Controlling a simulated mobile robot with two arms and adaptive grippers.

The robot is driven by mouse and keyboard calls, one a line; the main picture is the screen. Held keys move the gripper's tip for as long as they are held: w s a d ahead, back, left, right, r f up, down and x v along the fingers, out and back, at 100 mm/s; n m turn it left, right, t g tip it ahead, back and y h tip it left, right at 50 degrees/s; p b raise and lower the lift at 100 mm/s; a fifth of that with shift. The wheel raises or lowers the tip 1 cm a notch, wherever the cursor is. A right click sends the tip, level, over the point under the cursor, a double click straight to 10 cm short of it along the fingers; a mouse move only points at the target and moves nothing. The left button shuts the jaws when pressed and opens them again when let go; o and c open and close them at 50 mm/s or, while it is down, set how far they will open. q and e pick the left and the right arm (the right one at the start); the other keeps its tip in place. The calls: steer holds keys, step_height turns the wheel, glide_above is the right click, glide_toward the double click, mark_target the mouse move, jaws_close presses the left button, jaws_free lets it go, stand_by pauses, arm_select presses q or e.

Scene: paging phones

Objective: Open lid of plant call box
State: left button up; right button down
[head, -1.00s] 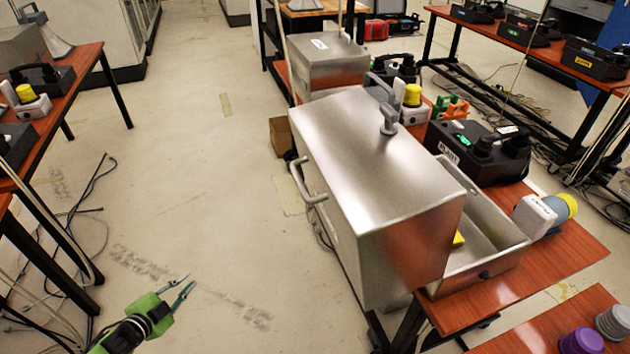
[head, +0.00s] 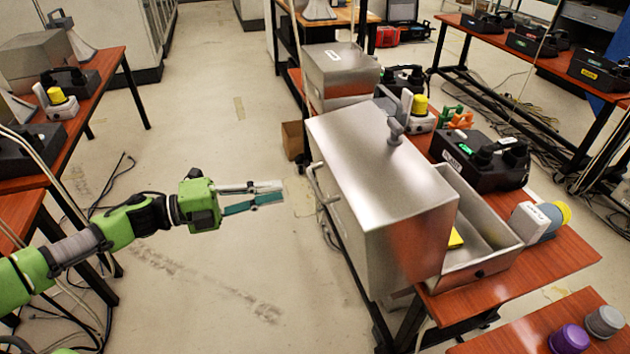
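The plant call box is the large steel box on the table at centre right. Its big lid (head: 365,165) sits off to the left of its tray (head: 497,262) and overhangs the table's left edge. The tray's inside shows, with a yellow item (head: 455,238) partly hidden by the lid. A bar handle (head: 318,184) is on the lid's left side and a knob-like fitting (head: 395,132) on its top. My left gripper (head: 283,192) is open and empty, left of the handle and apart from it, fingers pointing right. My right gripper is out of view.
Purple (head: 570,338) and grey cups stand at bottom right. Cables lie on the left floor; the aisle is clear.

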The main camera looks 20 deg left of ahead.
mark_target(314, 182)
arm_select(q)
steer(key=p+x, duration=0.3)
steer(key=x, duration=0.6)
steer(key=shift+r, duration=0.15)
steer(key=shift+w+d, duration=0.2)
steer(key=shift+d, duration=0.1)
jaws_close()
steer(key=w+d+r+p, duration=0.1)
steer(key=r, duration=0.1)
steer(key=w+d+r+p, duration=0.2)
steer(key=d+r+p, duration=0.1)
steer(key=shift+d+r, duration=0.1)
steer(key=shift+r, duration=0.25)
steer(key=shift+w+d, duration=0.15)
steer(key=shift+d, duration=0.2)
steer(key=shift+a, duration=0.1)
